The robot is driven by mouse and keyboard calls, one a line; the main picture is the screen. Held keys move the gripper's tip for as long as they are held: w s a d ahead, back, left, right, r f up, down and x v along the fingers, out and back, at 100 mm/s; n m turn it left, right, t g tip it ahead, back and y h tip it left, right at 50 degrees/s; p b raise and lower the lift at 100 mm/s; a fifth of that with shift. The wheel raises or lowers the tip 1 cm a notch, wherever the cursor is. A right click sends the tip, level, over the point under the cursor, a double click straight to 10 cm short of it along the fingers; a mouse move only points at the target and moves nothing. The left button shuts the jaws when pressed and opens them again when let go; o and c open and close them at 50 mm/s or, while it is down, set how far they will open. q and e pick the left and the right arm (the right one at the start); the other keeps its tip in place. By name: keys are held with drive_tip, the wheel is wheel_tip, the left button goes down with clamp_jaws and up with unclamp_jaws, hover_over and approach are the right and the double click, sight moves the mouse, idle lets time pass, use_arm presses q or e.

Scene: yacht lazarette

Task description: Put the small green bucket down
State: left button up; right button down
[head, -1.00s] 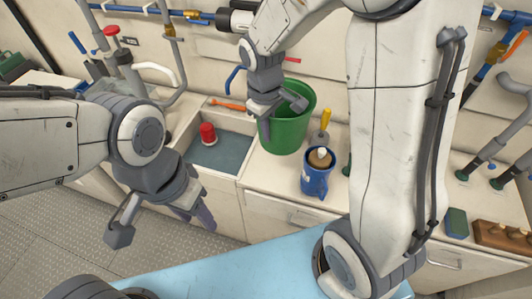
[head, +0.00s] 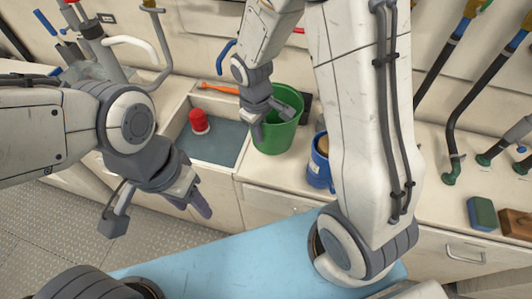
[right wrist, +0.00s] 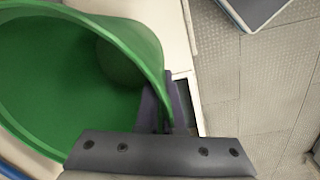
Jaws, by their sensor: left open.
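The small green bucket (head: 275,140) is upright over the white counter, just right of the sink recess. I cannot tell whether its base touches the counter. My right gripper (head: 262,125) is at its left rim. In the right wrist view the bucket (right wrist: 60,95) fills the left side, and the gripper (right wrist: 165,115) has its fingers on either side of the bucket's wall, shut on it. My left gripper (head: 160,210) is open and empty, in front of the sink over the floor, away from the bucket.
A blue mug (head: 319,172) stands right of the bucket, partly behind my right arm. A red-topped object (head: 199,122) sits in the sink recess (head: 222,145). An orange tool (head: 220,88) lies behind it. A green-and-blue sponge (head: 482,214) lies on the right counter.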

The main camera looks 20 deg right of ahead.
wheel_tip(320, 180, down, 8)
drive_tip(key=shift+r+b, duration=0.15)
drive_tip(key=shift+b, duration=0.2)
drive_tip(key=c, duration=1.1)
unclamp_jaws()
drive_tip(key=shift+o, duration=0.2)
wheel_tip(320, 180, up, 11)
drive_tip(key=s+a+r+y, duration=0.1)
drive_tip(key=s+a+r, duration=0.3)
drive_tip(key=s, duration=0.6)
drive_tip(key=s+a+r, duration=0.4)
drive_tip(key=s+a, duration=0.1)
drive_tip(key=s, duration=0.5)
drive_tip(key=shift+r+n+g+y+p, duration=0.15)
drive_tip(key=shift+n+g+y+p, duration=0.15)
drive_tip(key=shift+y+p, duration=0.1)
